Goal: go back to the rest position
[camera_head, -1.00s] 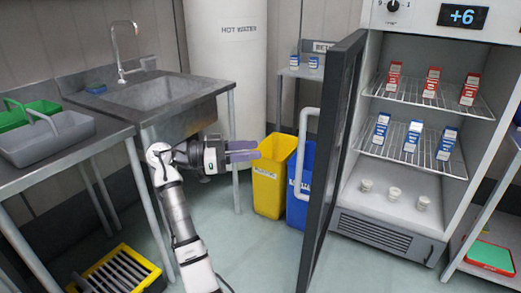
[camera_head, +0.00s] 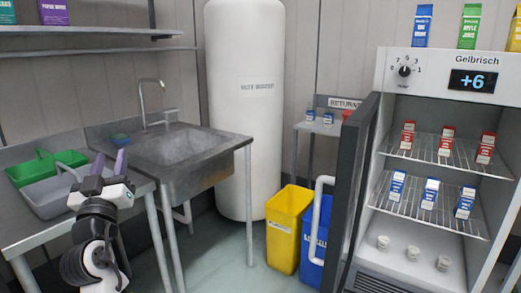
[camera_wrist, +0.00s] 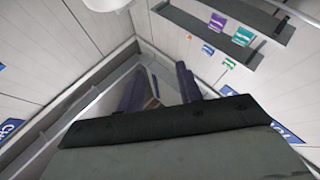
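My gripper (camera_head: 109,164) is raised at the left in the head view, in front of the left counter, with its two purple fingers pointing up and away. The fingers stand apart, and I see nothing held between them. In the wrist view my gripper (camera_wrist: 159,88) also shows a gap between its fingers, with walls and a grey surface behind. My arm is folded up below it at the lower left of the head view.
A grey basket (camera_head: 52,198) and a green basket (camera_head: 40,168) sit on the left counter, close to my gripper. A sink (camera_head: 180,146) stands behind. The fridge door (camera_head: 352,190) is open. Yellow (camera_head: 284,225) and blue (camera_head: 313,240) bins stand beside it.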

